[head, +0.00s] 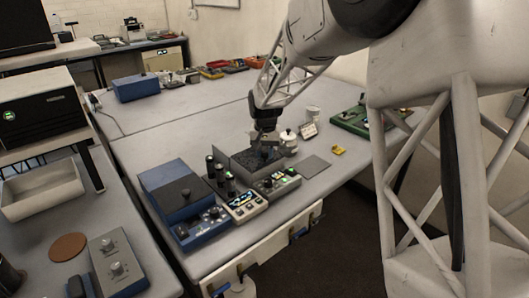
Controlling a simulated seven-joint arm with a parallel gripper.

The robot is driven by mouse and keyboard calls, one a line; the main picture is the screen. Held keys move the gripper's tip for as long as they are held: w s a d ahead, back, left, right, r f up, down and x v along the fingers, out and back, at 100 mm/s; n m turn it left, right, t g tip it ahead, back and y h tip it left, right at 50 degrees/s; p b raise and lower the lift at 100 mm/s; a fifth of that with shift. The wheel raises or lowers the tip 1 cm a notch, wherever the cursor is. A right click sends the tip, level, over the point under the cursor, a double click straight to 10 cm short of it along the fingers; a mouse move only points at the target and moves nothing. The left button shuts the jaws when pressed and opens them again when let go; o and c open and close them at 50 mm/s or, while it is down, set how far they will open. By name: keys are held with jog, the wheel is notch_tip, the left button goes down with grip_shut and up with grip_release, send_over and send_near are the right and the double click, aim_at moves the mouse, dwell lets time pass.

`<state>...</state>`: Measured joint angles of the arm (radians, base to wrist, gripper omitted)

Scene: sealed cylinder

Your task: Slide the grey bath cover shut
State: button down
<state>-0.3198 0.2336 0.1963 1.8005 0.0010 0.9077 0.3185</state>
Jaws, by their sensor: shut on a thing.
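The bath (243,171) is a dark grey box near the middle of the table, behind a row of small control units. Its dark, speckled top shows around my gripper, and I cannot clearly tell cover from opening there. My gripper (266,151) points down over the bath's back right part. It is shut on the grey bath cover, most likely at its handle; the contact itself is small and partly hidden by the fingers.
A blue unit (170,183) with a dark lid stands left of the bath, with dark knobbed posts (219,173) between. Control boxes (245,205) stand in front. A white lidded pot (289,139), a flat grey plate (314,166) and a yellow piece (338,150) lie right.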

jog(key=c, duration=0.8)
grip_release()
jog(key=shift+s+d, duration=0.1)
jog(key=shift+d, duration=0.1)
jog(key=shift+c, duration=0.2)
jog(key=shift+a+r, duration=0.1)
jog(key=shift+r, duration=3.8)
